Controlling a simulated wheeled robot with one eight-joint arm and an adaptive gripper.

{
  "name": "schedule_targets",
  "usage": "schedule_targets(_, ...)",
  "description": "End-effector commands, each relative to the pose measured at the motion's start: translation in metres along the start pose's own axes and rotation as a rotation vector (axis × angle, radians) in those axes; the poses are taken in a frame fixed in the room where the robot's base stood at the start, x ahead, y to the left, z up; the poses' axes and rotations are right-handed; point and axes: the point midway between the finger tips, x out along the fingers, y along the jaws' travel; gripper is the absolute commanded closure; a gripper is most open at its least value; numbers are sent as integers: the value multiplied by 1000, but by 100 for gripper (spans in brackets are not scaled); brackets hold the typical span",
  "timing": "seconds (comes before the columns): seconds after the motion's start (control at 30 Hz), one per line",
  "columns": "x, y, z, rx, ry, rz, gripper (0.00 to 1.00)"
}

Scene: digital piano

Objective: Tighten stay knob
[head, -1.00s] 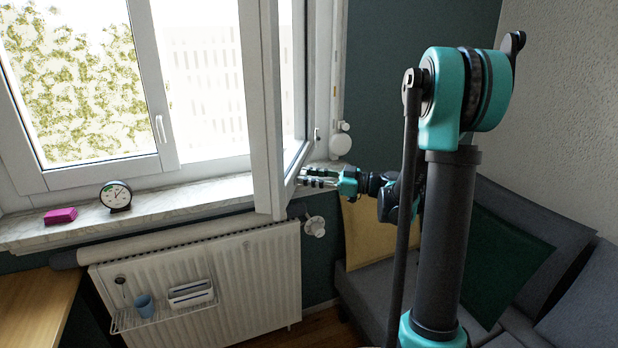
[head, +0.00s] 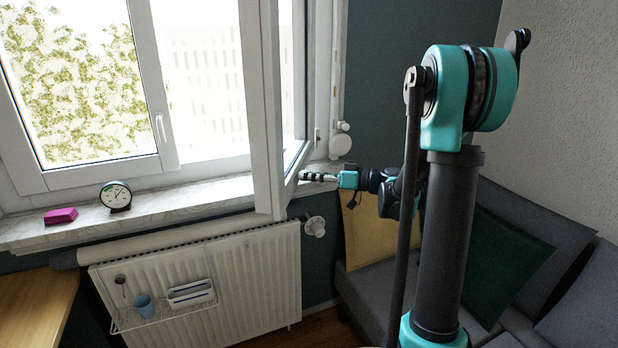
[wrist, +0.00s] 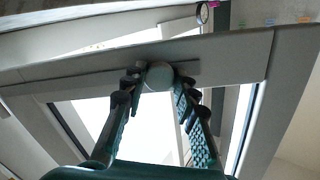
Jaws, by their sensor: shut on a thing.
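A pale round knob (wrist: 158,77), the stay knob, shows in the wrist view against the lower rail of the white window sash (wrist: 220,55). My gripper (wrist: 158,82) is shut on the knob, with one dark-padded teal finger on each side of it. In the head view my gripper (head: 316,177) reaches left from my arm to the lower edge of the open sash (head: 265,110), just above the windowsill's right end. The knob cannot be made out in the head view; the fingers and sash hide that spot.
A round clock (head: 116,196) and a magenta box (head: 61,215) stand on the marble sill (head: 170,204). Below are a white radiator (head: 255,275) with a rack and a valve (head: 314,227). A grey sofa (head: 375,285) with cushions lies at the right, a wooden table (head: 40,295) at the left.

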Motion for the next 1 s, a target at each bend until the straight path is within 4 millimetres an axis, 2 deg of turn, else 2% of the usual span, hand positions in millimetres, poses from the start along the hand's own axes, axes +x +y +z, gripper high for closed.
schedule_targets(1.0, 0, 3, -2, 960, -82, -12, 100)
